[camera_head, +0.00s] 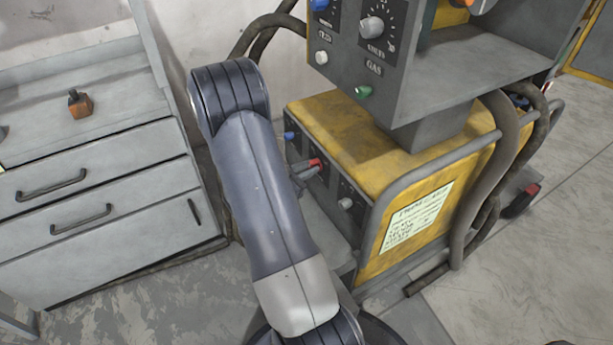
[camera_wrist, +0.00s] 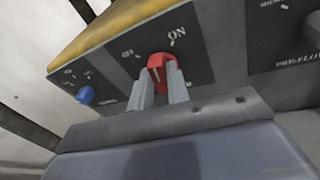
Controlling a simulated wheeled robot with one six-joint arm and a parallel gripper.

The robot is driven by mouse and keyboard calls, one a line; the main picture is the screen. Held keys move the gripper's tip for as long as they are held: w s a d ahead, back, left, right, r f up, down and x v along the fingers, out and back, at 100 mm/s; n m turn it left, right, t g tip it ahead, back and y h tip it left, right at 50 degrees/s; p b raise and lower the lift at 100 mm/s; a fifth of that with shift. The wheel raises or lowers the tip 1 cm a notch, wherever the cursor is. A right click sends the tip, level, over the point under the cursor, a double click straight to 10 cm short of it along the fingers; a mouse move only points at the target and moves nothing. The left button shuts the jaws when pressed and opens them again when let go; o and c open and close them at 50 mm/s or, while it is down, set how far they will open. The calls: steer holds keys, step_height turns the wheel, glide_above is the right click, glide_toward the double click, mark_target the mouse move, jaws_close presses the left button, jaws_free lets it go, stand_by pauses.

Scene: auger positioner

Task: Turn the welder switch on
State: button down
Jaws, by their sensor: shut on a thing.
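The welder (camera_head: 345,135) is a yellow and grey machine in the middle of the head view. Its red switch (camera_wrist: 163,70) sits on a dark panel in the wrist view, between an OFF mark on the left and an ON mark at the upper right. The switch also shows as a small red spot in the head view (camera_head: 315,163). My gripper (camera_wrist: 165,80) is shut on the red switch, with one finger on each side of it. The switch's white line stands close to upright in the wrist view. The fingers hide part of the switch's lower sides.
A blue knob (camera_wrist: 86,95) is left of the switch, and a grey knob (camera_head: 346,203) is to its right. A grey control box (camera_head: 420,75) overhangs the welder. A drawer cabinet (camera_head: 100,190) stands at the left. Dark hoses (camera_head: 490,185) hang at the right.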

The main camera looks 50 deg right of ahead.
steer(key=shift+m+b, duration=0.4)
steer(key=shift+b, duration=0.05)
steer(key=c, duration=1.4)
jaws_free()
steer(key=shift+o, duration=0.2)
steer(key=a+r+p, duration=0.1)
steer(key=a, duration=0.9)
steer(key=shift+w+a+r+p, duration=0.25)
steer(key=shift+w+a+p, duration=0.05)
steer(key=shift+a+p, duration=0.1)
steer(key=d, duration=0.3)
steer(key=d+f+b, duration=0.1)
steer(key=d, duration=0.7)
steer(key=shift+s+f+b, duration=0.2)
steer(key=shift+s+b, duration=0.1)
steer(key=shift+s, duration=0.05)
steer(key=shift+a, duration=0.1)
